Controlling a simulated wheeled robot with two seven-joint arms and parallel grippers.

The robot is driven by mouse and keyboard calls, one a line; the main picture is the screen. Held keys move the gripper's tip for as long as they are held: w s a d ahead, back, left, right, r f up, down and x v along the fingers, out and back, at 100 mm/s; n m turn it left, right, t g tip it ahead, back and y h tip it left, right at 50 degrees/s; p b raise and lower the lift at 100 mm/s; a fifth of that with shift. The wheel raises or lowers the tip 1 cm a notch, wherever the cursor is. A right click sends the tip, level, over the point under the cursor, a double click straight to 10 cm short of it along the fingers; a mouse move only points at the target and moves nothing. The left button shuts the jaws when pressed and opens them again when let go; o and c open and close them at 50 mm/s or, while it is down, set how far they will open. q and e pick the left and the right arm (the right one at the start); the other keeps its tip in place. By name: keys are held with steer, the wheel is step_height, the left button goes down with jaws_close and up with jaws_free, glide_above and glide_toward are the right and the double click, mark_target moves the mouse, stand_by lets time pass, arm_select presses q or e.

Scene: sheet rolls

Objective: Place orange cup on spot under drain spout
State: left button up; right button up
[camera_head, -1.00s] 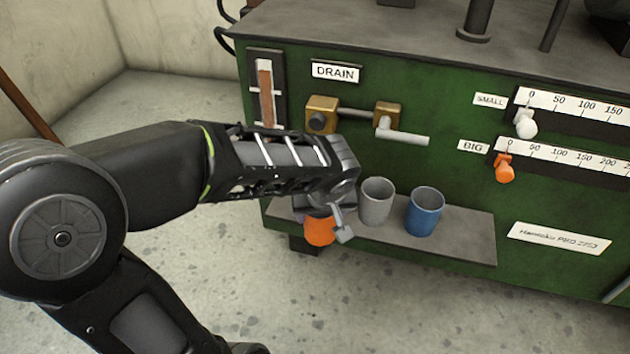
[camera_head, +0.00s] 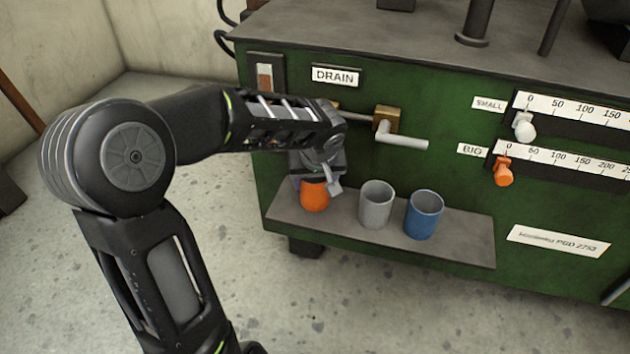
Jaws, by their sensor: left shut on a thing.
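The orange cup (camera_head: 314,196) is at the left part of the grey shelf (camera_head: 455,245) on the front of the green machine. My left gripper (camera_head: 318,182) points down and is shut on the orange cup, hiding its upper part. Whether the cup touches the shelf I cannot tell. The drain spout (camera_head: 403,141) is a light grey pipe from a brass block (camera_head: 387,120), to the right of and above my gripper. A grey cup (camera_head: 376,204) stands upright on the shelf to the right of the orange cup. My right gripper is not in view.
A blue cup (camera_head: 424,214) stands upright to the right of the grey cup. The DRAIN label (camera_head: 336,75) is above my left arm. A white slider knob (camera_head: 524,126) and an orange one (camera_head: 503,172) stick out at the right. The shelf's right end is bare.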

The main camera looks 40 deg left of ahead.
arm_select(q)
steer(key=shift+s+d+f, duration=0.1)
steer(key=shift+f, duration=0.2)
steer(key=shift+f, duration=0.15)
steer(key=o, duration=1.5)
steer(key=shift+r, duration=0.35)
steer(key=p+v, duration=0.5)
steer(key=v, duration=0.6)
steer(key=shift+s+d+r, duration=0.15)
steer(key=shift+r, duration=0.15)
